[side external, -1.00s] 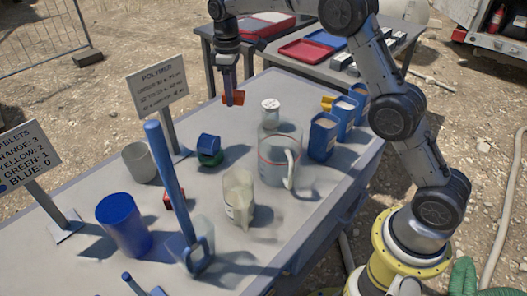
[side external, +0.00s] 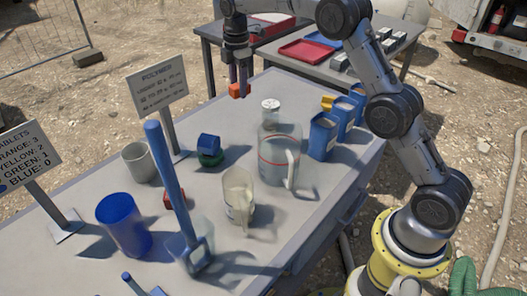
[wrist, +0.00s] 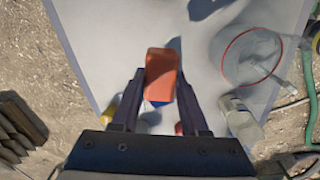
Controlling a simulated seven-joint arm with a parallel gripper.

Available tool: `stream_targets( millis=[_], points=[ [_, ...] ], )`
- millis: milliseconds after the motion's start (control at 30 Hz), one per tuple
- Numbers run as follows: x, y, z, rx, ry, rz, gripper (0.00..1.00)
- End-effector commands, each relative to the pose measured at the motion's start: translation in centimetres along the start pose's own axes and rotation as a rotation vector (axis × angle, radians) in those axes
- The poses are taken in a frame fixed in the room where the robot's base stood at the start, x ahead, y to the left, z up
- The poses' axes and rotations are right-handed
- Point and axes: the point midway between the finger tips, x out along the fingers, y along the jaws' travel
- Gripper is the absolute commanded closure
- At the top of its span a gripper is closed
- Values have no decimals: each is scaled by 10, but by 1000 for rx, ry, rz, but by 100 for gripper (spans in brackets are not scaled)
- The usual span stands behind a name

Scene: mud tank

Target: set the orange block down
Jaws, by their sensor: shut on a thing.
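My gripper (side external: 240,84) is shut on the orange block (side external: 238,90) and holds it above the far end of the grey table. The wrist view shows the orange block (wrist: 162,75) between the two fingers of my gripper (wrist: 160,82), with a bit of blue showing just below it. The block looks clear of the table, but its exact height is hard to tell. Nearer the camera, a blue block (side external: 208,143) sits on a green one (side external: 210,159).
A clear jug (side external: 279,155) and several blue containers (side external: 322,136) stand right of the block. The polymer sign (side external: 158,88) stands to the left. A blue cup (side external: 123,224), grey cup (side external: 140,162), red piece (side external: 175,195) and tall blue-handled tool (side external: 170,185) stand nearer.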

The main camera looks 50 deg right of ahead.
Motion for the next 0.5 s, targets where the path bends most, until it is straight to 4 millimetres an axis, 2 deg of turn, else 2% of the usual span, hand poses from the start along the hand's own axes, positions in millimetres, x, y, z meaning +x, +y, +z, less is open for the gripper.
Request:
stream_targets(
  millis=[333,500],
  points=[
    [10,15,36,-242,2,6,100],
    [17,21,56,-293,2,5,100]
  ],
)
